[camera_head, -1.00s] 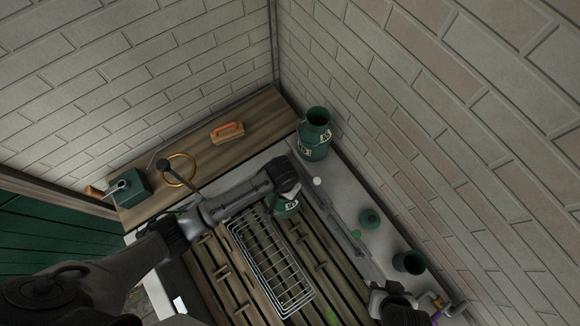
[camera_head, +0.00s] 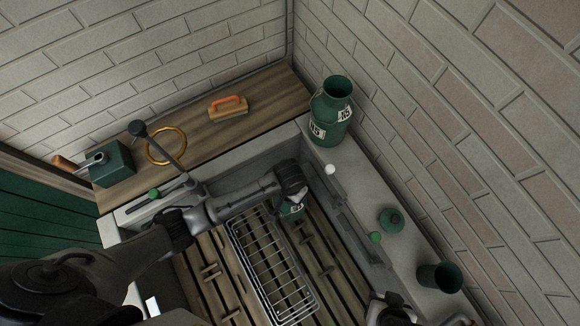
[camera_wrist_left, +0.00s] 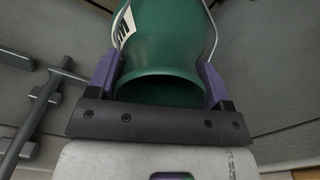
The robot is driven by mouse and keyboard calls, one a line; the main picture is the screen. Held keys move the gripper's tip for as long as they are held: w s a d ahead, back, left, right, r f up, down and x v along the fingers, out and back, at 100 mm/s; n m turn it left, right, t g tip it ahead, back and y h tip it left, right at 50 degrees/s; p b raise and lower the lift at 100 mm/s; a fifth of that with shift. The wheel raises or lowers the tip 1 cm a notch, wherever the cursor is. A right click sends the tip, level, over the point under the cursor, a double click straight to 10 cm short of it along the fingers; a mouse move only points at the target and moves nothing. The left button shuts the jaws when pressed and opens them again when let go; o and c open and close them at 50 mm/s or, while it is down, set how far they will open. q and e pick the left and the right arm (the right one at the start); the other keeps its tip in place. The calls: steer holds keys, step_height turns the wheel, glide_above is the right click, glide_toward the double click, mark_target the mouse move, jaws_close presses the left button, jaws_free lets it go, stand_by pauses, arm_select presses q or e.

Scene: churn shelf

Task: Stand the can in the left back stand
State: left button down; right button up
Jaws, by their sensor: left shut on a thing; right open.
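A small green can (camera_head: 291,208) with a white label hangs below my left gripper (camera_head: 292,190), over the slatted wooden floor of the trough. In the left wrist view the can (camera_wrist_left: 165,45) is between the two purple fingers (camera_wrist_left: 160,85), which are shut on it; its wide round end faces the camera. Wooden slats with short crosspieces (camera_head: 210,271) lie left of the wire rack, and more (camera_head: 322,250) lie right of it. I cannot tell which is the left back stand. My right gripper (camera_head: 392,308) is open at the bottom edge, partly cut off.
A large green churn (camera_head: 330,112), a green lid (camera_head: 390,220) and a green cup (camera_head: 440,277) stand on the right ledge. A brush (camera_head: 228,107), brass ring (camera_head: 166,146) and green box (camera_head: 112,163) are on the wooden shelf.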

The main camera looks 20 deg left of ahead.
arm_select(q)
steer(key=shift+f+b, duration=1.5)
steer(key=shift+f, duration=4)
jaws_free()
step_height(320, 180, up, 12)
steer(key=p, duration=0.3)
